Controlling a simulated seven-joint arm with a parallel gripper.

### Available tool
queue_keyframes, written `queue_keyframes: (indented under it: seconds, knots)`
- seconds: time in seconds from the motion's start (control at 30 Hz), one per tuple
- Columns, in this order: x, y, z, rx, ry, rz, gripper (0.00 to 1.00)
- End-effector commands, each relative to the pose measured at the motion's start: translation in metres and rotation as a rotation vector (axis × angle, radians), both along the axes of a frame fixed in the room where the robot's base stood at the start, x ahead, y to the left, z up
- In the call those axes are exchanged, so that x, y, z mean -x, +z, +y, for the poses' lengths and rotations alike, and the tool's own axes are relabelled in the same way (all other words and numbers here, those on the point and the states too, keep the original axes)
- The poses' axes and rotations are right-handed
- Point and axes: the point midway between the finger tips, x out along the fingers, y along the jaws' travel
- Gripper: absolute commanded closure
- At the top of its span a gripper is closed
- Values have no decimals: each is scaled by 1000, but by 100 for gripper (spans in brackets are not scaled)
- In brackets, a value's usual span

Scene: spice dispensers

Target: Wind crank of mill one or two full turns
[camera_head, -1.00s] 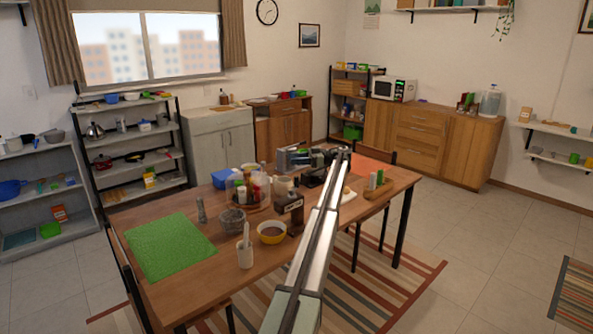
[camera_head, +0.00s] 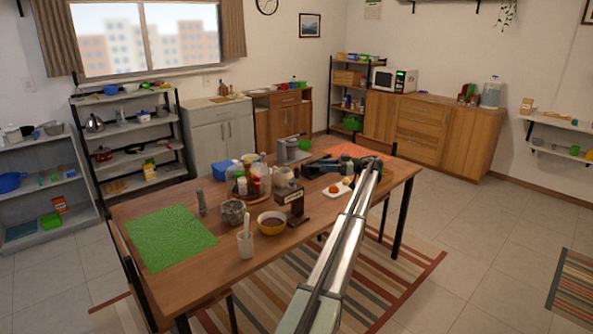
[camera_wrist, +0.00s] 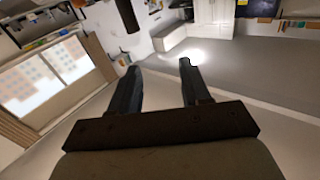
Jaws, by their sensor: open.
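A dark brown box-shaped mill (camera_head: 291,207) stands upright near the front edge of the wooden table, right of a yellow bowl. Its crank is too small to make out in the head view. My gripper (camera_head: 311,169) is beyond the mill and to its right, above the far part of the table, apart from the mill. In the wrist view my gripper (camera_wrist: 158,62) has its two dark fingers spread wide with nothing between them. The wrist view shows a window, walls and floor, not the mill.
The yellow bowl (camera_head: 271,223), a white cup with a utensil (camera_head: 245,244) and a glass bowl (camera_head: 233,212) crowd the mill's left. Bottles (camera_head: 261,180) stand behind. The green mat (camera_head: 170,238) is bare.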

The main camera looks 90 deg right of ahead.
Motion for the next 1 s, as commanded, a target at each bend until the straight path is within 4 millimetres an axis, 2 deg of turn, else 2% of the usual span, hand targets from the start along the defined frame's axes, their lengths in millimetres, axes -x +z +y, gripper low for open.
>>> queue_keyframes:
  seconds: [0.03, 0.2, 0.47, 1.0]
  knots:
    - [6, -7, 6, 33, -20, -4, 53]
    - [13, -16, 9, 174, -51, -10, 53]
    - [17, -26, 12, 460, -94, -15, 53]
    - [13, -34, 11, 1441, -158, 19, 53]
